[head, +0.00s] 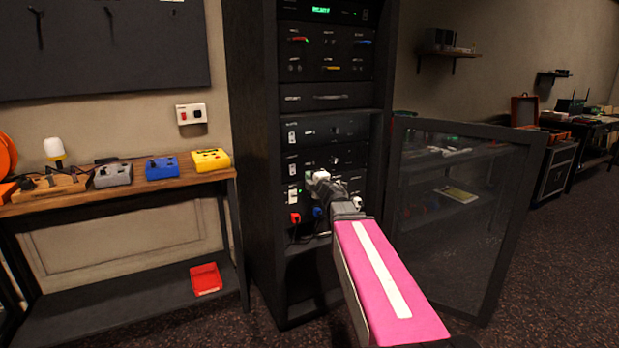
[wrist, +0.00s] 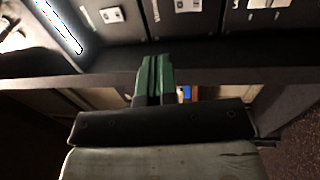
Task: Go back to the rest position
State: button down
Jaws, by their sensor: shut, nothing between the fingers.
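My gripper (wrist: 153,78) shows in the wrist view with its two green fingers together and nothing between them. In the head view my arm reaches from the bottom right toward the front of the black equipment rack (head: 258,150). Its end is in front of the rack's lower panels, and the fingertips are hard to make out there. I cannot tell whether my arm touches the rack.
The rack's glass door (head: 455,215) stands open to the right of my arm. A wooden bench (head: 130,196) with small devices stands at left. A red tray (head: 206,279) lies on its lower shelf. Carpet (head: 560,280) is clear at the right.

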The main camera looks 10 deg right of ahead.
jog(key=shift+f, duration=0.1)
jog(key=s+d+f+m+g+h, duration=0.3)
jog(key=s+f+m+g+h, duration=0.15)
jog(key=f+m, duration=0.45)
jog(key=s+d+f+m+g+h, duration=0.4)
jog(key=f+m, duration=0.3)
jog(key=f, duration=0.5)
jog(key=s+a+f+m+g+y, duration=0.1)
jog(key=s+a+f+m+g, duration=0.1)
jog(key=s+f+g, duration=0.3)
jog(key=s+a+f+m+g+y, duration=0.1)
jog(key=s+a+f+m+g, duration=0.2)
jog(key=s, duration=1)
notch_tip(320, 180, down, 4)
jog(key=shift+a+r+m+g, duration=0.25)
jog(key=shift+a+m+g, duration=0.05)
jog(key=shift+a+g, duration=0.7)
jog(key=shift+s+y, duration=0.1)
jog(key=shift+y, duration=0.15)
